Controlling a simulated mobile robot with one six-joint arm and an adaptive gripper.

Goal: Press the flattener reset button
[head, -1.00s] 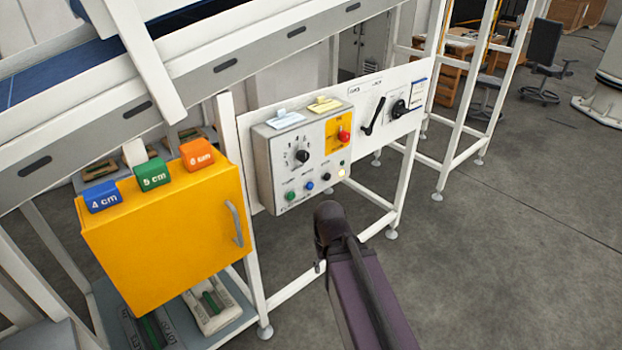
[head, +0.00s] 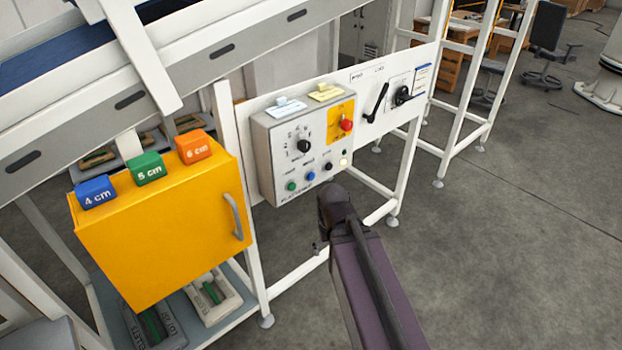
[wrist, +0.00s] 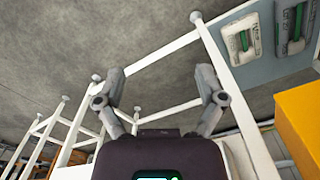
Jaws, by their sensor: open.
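The grey control box (head: 262,150) hangs on a white panel in the head view. Along its lower front are a green button (head: 291,187), a blue button (head: 310,176) and a black button (head: 328,165). Their labels are too small to read, so I cannot tell which is the reset. A black rotary knob (head: 304,146) sits above them, and a red button (head: 346,125) on a yellow plate. My gripper shows in the wrist view (wrist: 161,88), open and empty, its fingers spread over the floor and white frame. In the head view my arm's end is just below and right of the box, apparently apart from it.
A yellow cabinet (head: 165,235) with 4, 5 and 6 cm blocks on top stands left of the box. A black lever (head: 376,102) and rotary switch (head: 402,95) are on the panel to the right. Grey floor (head: 510,240) at the right is clear.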

